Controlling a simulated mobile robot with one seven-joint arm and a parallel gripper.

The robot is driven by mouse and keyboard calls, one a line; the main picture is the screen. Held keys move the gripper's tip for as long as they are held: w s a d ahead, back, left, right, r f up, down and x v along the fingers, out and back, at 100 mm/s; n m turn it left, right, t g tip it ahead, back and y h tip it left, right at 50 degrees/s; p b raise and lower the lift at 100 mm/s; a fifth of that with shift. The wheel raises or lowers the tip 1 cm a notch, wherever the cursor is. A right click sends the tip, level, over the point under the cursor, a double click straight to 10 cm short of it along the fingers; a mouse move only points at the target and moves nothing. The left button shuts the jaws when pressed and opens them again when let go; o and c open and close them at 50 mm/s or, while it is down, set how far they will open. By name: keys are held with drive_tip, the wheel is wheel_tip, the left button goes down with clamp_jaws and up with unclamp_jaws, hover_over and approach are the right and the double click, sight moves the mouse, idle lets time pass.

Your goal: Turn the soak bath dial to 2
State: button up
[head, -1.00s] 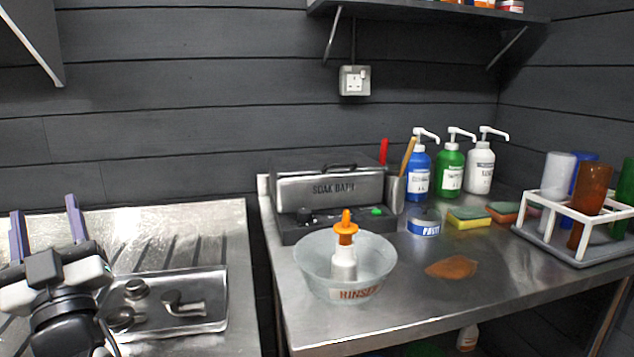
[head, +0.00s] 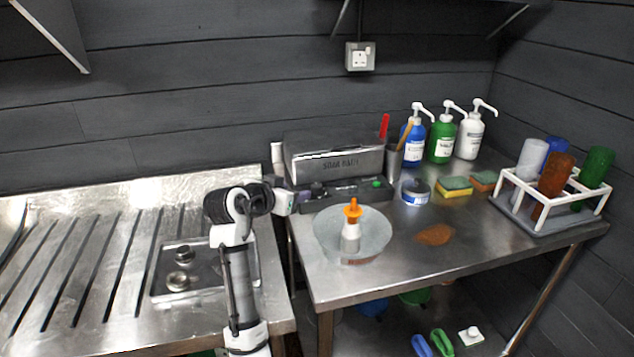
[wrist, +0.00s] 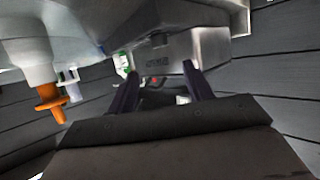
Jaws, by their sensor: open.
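The soak bath (head: 335,165) is a grey metal box with a dark front panel, at the back left of the right-hand steel bench. In the wrist view it appears upside down (wrist: 180,55), ahead of the fingers. A dark round knob (wrist: 158,40), which looks like the dial, shows on its panel there; its setting cannot be read. In the head view the dial is hard to make out near my gripper. My gripper (head: 300,196) is at the left end of the panel. In the wrist view its two purple fingers (wrist: 160,88) are apart, with nothing held between them.
A clear rinse bowl (head: 376,232) holding an orange-topped bottle (head: 351,229) stands just in front of the bath. A green switch (head: 376,184) sits on the panel's right. A brush pot, paste tin (head: 415,192) and pump bottles stand to the right. A metal tray (head: 185,285) lies left.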

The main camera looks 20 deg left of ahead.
sight(315, 186)
drive_tip(key=p+x, duration=0.3)
drive_tip(key=x, duration=0.8)
drive_tip(key=shift+w, duration=0.2)
drive_tip(key=shift+c, duration=0.3)
drive_tip(key=c, duration=0.9)
